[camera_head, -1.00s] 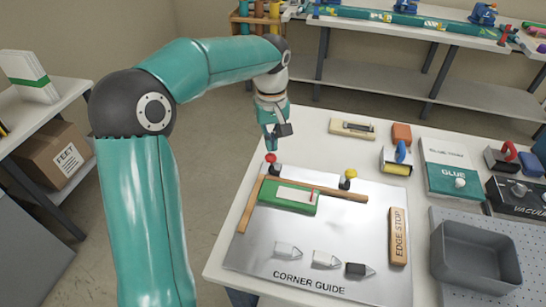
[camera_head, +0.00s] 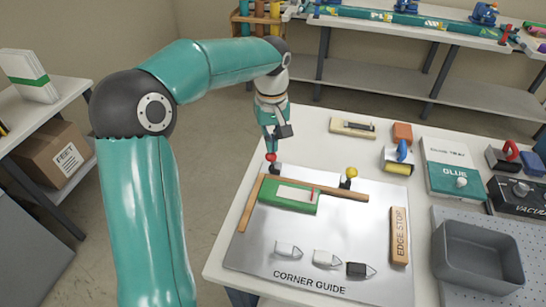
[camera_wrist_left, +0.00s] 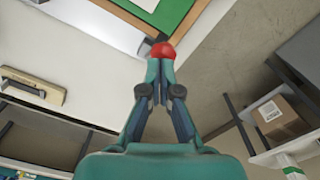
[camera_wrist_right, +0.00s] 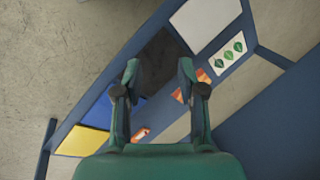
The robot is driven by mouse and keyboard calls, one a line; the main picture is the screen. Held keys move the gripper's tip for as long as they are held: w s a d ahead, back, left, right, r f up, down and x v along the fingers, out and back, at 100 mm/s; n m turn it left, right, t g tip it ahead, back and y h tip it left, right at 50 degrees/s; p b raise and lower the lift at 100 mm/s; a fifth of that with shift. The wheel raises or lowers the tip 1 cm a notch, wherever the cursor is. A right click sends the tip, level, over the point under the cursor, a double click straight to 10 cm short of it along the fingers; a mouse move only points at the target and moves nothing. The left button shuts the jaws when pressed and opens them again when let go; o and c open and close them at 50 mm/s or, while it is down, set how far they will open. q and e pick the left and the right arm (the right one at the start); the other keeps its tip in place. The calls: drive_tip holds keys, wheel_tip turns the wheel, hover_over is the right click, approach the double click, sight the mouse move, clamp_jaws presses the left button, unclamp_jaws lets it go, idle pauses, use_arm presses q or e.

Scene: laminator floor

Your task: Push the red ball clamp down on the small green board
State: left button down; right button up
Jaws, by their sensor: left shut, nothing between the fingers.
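The red ball clamp (camera_head: 271,158) stands at the far left corner of the metal plate, on a dark base behind the small green board (camera_head: 276,202). The board lies flat in a wooden corner guide and carries a white piece. My left gripper (camera_head: 271,149) is shut and empty, pointing down with its tips right over the red ball. In the left wrist view the red ball (camera_wrist_left: 162,51) shows just beyond the shut tips (camera_wrist_left: 160,66); whether they touch is hard to tell. My right gripper (camera_wrist_right: 158,72) is open and empty, away from the plate.
A yellow ball clamp (camera_head: 351,173) stands on the wooden rail to the right. An edge stop (camera_head: 399,236) and several small pointed blocks lie on the metal plate (camera_head: 345,220). A grey bin (camera_head: 440,260), a glue tray (camera_head: 455,178) and a roller (camera_head: 399,160) stand further right.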

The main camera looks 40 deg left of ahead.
sight(270, 157)
use_arm(q)
drive_tip(key=shift+f, duration=0.35)
drive_tip(key=shift+s+d+f+b, duration=0.25)
drive_tip(key=shift+s+f+b, duration=0.2)
drive_tip(key=shift+f+b, duration=0.3)
drive_tip(key=shift+s+d+f+b, duration=0.2)
drive_tip(key=shift+s+f+b, duration=0.3)
drive_tip(key=shift+b, duration=0.45)
drive_tip(key=shift+w+a+f, duration=0.1)
drive_tip(key=shift+w+a, duration=0.05)
drive_tip(key=shift+w, duration=0.25)
drive_tip(key=shift+s+r, duration=0.2)
drive_tip(key=shift+w+r+p, duration=0.1)
drive_tip(key=shift+r+p, duration=0.3)
drive_tip(key=shift+p, duration=0.15)
wheel_tip(270, 157, up, 7)
drive_tip(key=p, duration=0.6)
drive_tip(key=shift+r, duration=0.15)
